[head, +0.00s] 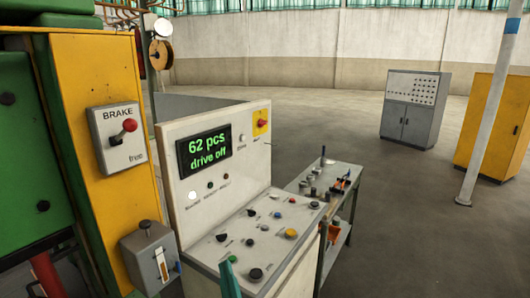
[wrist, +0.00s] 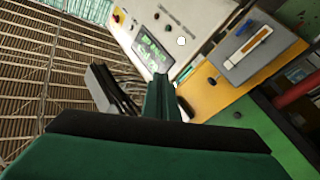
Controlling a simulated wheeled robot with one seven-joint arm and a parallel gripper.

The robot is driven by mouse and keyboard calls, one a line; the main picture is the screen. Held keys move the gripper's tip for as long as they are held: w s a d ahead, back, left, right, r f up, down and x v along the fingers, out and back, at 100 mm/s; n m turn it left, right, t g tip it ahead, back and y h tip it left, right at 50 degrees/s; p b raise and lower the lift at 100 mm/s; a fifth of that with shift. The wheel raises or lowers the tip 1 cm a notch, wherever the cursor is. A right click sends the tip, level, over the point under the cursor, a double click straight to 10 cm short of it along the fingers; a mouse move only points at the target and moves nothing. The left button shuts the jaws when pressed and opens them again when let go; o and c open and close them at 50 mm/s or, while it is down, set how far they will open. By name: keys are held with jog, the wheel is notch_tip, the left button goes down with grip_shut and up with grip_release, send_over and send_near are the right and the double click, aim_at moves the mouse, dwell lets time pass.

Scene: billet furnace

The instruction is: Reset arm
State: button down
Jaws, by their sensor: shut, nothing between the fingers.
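My gripper (wrist: 133,92) shows in the wrist view as a dark green body with a grey finger and a green finger. It is shut and empty. It points toward the control desk and the yellow machine, apart from both as far as I can tell. In the head view a small green piece at the bottom edge, in front of the desk, may be part of my arm; I cannot tell. The control desk (head: 180,140) has a screen (head: 204,151) reading "62 pcs drive off". The screen also shows in the wrist view (wrist: 152,48), tilted.
A yellow and green machine (head: 85,80) with a red-knobbed brake lever box (head: 118,138) stands close at left. A grey lever box (head: 150,255) is below it. A tool cart (head: 345,172) is behind the desk. Cabinets (head: 414,108) and a post (head: 490,100) stand right; open floor lies between.

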jog(key=s+d+f+m+g+h, duration=0.1)
jog(key=s+d+f+m+h, duration=0.25)
jog(key=s+f, duration=0.6)
jog(key=s+d+f+m+g+h, duration=0.15)
jog(key=s+f+m, duration=0.35)
jog(key=f, duration=0.7)
jog(key=s+d+f, duration=0.1)
jog(key=s+f, duration=0.2)
jog(key=s, duration=0.8)
jog(key=s+d+f+g+h, duration=0.1)
jog(key=s+d+f, duration=0.1)
jog(key=s, duration=0.9)
jog(key=shift+s+d+f, duration=0.15)
jog(key=shift+d+f, duration=0.15)
jog(key=shift+f, duration=0.45)
